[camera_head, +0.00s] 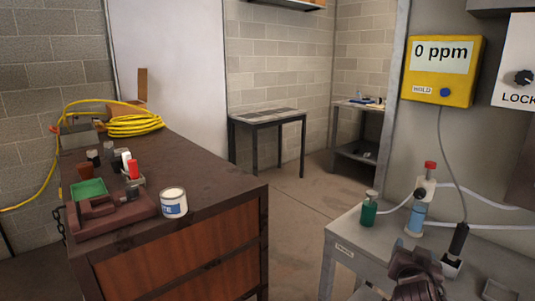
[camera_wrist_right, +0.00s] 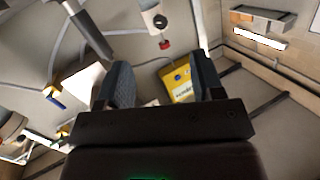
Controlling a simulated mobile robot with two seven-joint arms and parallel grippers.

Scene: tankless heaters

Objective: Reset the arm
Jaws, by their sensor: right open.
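My right gripper (camera_head: 416,272) is at the bottom right of the head view, over the grey metal table (camera_head: 352,246), and part of it is cut off by the frame's lower edge. In the right wrist view its two dark, ridged fingers (camera_wrist_right: 162,84) stand wide apart. No object is held between them. A yellow gas meter (camera_wrist_right: 180,84) shows in the background beyond the gap. My left gripper is in neither view.
The table bears a green bottle (camera_head: 369,212), a blue-and-white cylinder with a red top (camera_head: 418,212) and a dark probe (camera_head: 458,241) close beside my gripper. The yellow meter (camera_head: 443,68) reads 0 ppm. A brown workbench (camera_head: 225,183) stands left; open floor (camera_head: 295,225) lies between.

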